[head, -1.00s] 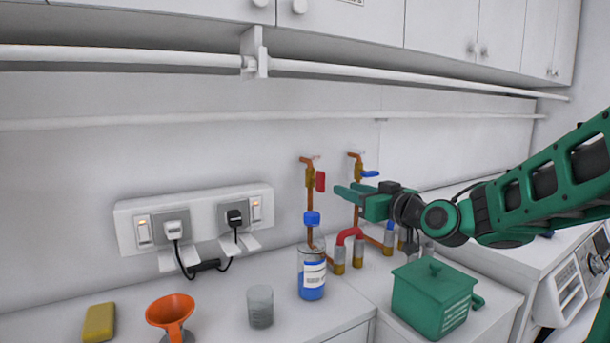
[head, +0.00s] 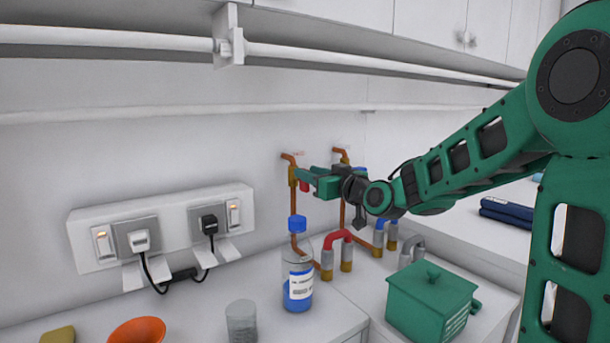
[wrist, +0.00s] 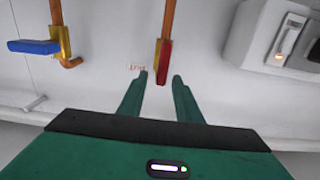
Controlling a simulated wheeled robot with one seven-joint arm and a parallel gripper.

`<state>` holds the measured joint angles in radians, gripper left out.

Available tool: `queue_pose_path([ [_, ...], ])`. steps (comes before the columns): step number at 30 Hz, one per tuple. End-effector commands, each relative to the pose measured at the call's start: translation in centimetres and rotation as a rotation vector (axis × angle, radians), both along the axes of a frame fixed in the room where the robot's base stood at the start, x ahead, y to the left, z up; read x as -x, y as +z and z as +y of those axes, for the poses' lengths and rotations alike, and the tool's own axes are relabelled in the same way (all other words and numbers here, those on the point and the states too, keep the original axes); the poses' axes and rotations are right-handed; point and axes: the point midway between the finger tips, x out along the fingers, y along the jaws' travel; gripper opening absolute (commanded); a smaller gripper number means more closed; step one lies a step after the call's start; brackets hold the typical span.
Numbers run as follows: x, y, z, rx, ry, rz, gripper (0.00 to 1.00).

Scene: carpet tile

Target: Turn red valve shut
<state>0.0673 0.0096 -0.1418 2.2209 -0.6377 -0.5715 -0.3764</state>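The red valve (wrist: 165,60) is a red handle on a brass body on a copper wall pipe. In the wrist view its handle runs in line with the pipe, and its end lies between my two fingertips. My gripper (wrist: 160,76) is open, with a finger on either side of the handle and a visible gap to each. In the head view my gripper (head: 306,177) is at the valve and hides much of it. A bit of the red handle (head: 304,187) shows below the fingers.
A blue valve handle (wrist: 35,47) sticks out sideways from the neighbouring pipe. A socket panel (head: 160,230) is on the wall at left.

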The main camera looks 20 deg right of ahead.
Motion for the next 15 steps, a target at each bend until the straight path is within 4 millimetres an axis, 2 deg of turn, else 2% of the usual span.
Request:
queue_pose_path([
  [6,-2.0,0.0,0.8,0.0,0.003,0.0,0.31],
  [15,-2.3,0.0,0.9,-0.001,0.002,0.0,0.31],
])
